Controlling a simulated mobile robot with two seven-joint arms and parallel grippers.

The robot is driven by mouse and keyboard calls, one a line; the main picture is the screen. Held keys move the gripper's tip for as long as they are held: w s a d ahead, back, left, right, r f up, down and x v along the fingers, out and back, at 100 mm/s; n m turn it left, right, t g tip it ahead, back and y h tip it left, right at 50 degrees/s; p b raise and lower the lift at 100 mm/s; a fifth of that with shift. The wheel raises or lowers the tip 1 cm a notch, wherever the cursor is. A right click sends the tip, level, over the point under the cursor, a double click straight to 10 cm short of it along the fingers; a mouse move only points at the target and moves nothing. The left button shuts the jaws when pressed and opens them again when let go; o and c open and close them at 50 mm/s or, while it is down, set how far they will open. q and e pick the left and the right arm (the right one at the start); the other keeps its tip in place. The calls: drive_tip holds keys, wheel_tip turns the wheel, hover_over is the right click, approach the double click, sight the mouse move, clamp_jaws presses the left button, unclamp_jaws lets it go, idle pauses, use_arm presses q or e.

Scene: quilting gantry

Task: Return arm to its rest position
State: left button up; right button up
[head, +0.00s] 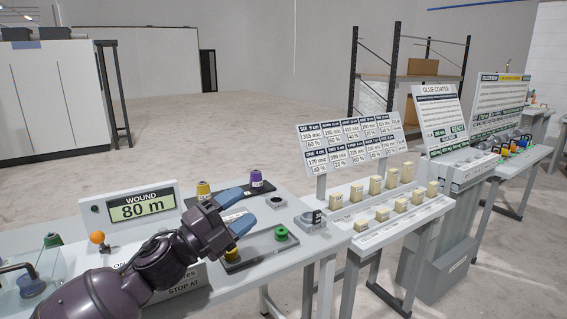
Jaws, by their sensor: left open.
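My left arm (120,290) comes in from the bottom left and reaches over the grey-white bench. My left gripper (247,206) has blue fingers that are spread apart, with nothing between them. It hangs over the bench, close to a dark tray with a green knob (281,233) and a yellow piece (232,254). Whether it touches anything there I cannot tell. The arm hides part of the bench and its labels. My right gripper is not in view.
A display reading "80 m" (135,207) and an orange ball knob (97,237) stand left of the gripper. A stand with cream switches (376,186) is right. Open floor lies behind.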

use_arm(q)
drive_tip(key=s+a+f+n+t+y, duration=0.1)
drive_tip(key=s+a+f+n+y, duration=0.1)
drive_tip(key=a+f+n+y, duration=0.35)
drive_tip(key=s+a+f+n+t+y, duration=0.1)
drive_tip(key=s+a+f+n+y, duration=0.15)
drive_tip(key=f+n, duration=0.5)
drive_tip(key=s+a+f+n+t+y, duration=0.1)
drive_tip(key=s+a+f+n+y, duration=0.25)
drive_tip(key=f+n, duration=0.35)
drive_tip(key=s+a+f+n+g+y, duration=0.2)
drive_tip(key=s+a+f+n+y, duration=0.1)
drive_tip(key=s+f, duration=0.6)
drive_tip(key=s+a+f+n+g+y, duration=0.3)
drive_tip(key=s+f, duration=0.7)
drive_tip(key=s, duration=0.5)
drive_tip(key=shift+a+f+n+p, duration=0.2)
drive_tip(key=shift+a+n+p, duration=0.15)
drive_tip(key=shift+a, duration=0.3)
drive_tip(key=shift+c, duration=0.4)
